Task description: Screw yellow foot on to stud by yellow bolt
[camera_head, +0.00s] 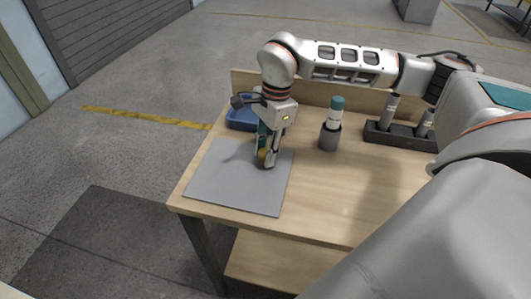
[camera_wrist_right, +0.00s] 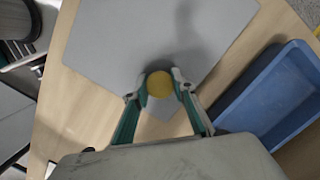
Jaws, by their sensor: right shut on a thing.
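My right gripper (camera_head: 266,163) points down over the grey mat on the bench. It is shut on a round yellow piece, which I take to be the yellow foot (camera_wrist_right: 160,84). In the right wrist view, the piece sits between the two green-and-grey fingers (camera_wrist_right: 160,88). In the head view, only a yellow sliver of it (camera_head: 262,155) shows between the fingers. I cannot tell whether it touches the mat. I cannot make out a stud or a yellow bolt in either view. My left gripper is not in view.
The grey mat (camera_head: 225,190) lies at the bench's left end. A blue tray (camera_head: 240,116) is behind the gripper. A green-capped bottle (camera_head: 335,116) stands in a grey holder (camera_head: 329,138). A dark rack (camera_head: 395,138) holds grey cylinders at the right. Bare wood (camera_head: 325,195) lies right of the mat.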

